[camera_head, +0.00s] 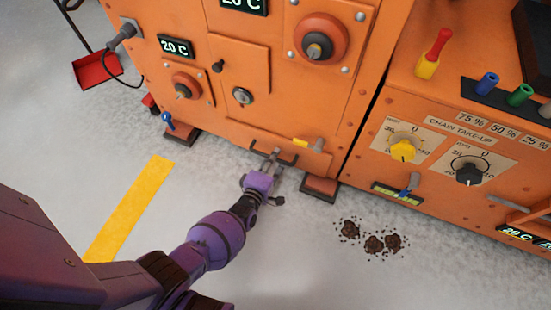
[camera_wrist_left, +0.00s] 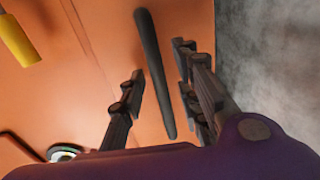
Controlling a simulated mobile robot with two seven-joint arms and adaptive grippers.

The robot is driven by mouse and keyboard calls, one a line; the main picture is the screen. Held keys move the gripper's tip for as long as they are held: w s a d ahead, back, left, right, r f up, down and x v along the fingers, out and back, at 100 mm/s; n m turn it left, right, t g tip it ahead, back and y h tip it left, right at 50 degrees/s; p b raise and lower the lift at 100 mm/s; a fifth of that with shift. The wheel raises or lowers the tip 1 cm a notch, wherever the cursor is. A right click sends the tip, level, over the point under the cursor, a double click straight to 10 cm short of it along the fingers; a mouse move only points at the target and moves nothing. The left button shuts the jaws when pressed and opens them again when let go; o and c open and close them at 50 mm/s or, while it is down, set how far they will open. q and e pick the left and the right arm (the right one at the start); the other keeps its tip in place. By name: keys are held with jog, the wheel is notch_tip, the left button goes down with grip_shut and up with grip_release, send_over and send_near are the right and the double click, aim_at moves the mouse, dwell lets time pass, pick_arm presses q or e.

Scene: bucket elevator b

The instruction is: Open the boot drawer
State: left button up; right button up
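The boot drawer (camera_head: 232,131) looks like the low orange front at the foot of the orange machine; its exact outline is hard to tell. Its dark bar handle (camera_head: 289,159) sits low on that front. In the left wrist view the handle (camera_wrist_left: 154,75) runs between the two fingers, with a visible gap on each side. My left gripper (camera_head: 271,158) is open at the handle, not closed on it; it also shows in the left wrist view (camera_wrist_left: 162,95). My right gripper is not in view.
A yellow-and-grey latch (camera_head: 303,142) sits right of the handle. Dark machine feet (camera_head: 320,187) stand on both sides of the drawer. Dark crumbs (camera_head: 373,243) lie on the floor at right. A yellow floor stripe (camera_head: 130,208) lies left of my arm. The floor before the drawer is otherwise clear.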

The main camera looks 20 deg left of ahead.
pick_arm(q)
jog(key=shift+w, duration=0.25)
grip_shut()
